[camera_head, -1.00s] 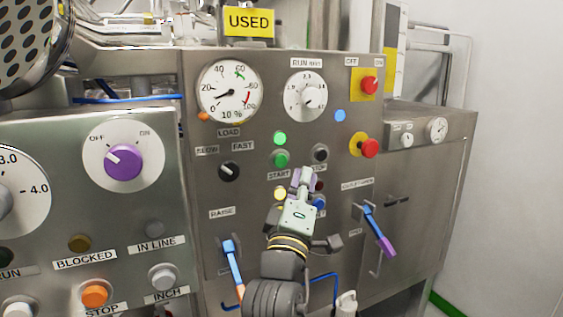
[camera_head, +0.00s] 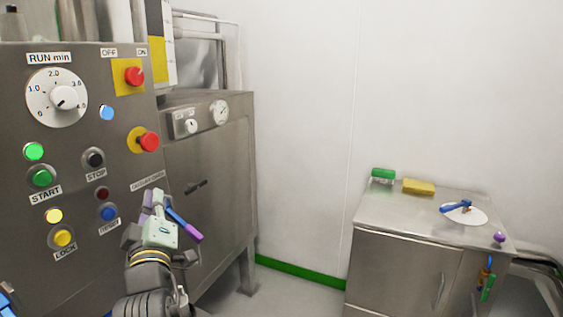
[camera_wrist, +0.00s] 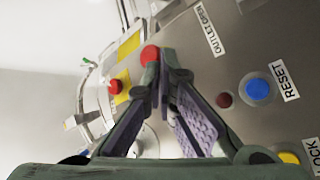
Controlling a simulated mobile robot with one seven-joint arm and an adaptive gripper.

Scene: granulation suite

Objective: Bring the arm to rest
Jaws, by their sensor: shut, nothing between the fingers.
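My gripper (camera_head: 153,203) is in front of the lower right of the steel control panel (camera_head: 70,140) in the head view. In the wrist view my gripper (camera_wrist: 163,75) has its fingertips together, with nothing between them. The blue RESET button (camera_head: 108,213) and a dark red lamp (camera_head: 102,193) are left of it in the head view. The blue and purple outlet lever (camera_head: 186,226) shows behind and to its right, partly hidden. In the wrist view the red lamp (camera_wrist: 224,100) and RESET button (camera_wrist: 258,89) lie right of the fingers. I cannot tell the gap to the panel.
A steel cabinet (camera_head: 215,170) is behind. A low steel cabinet (camera_head: 400,265) at the right carries a yellow block (camera_head: 419,187) and a green-topped item (camera_head: 383,174). Clear floor lies between them.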

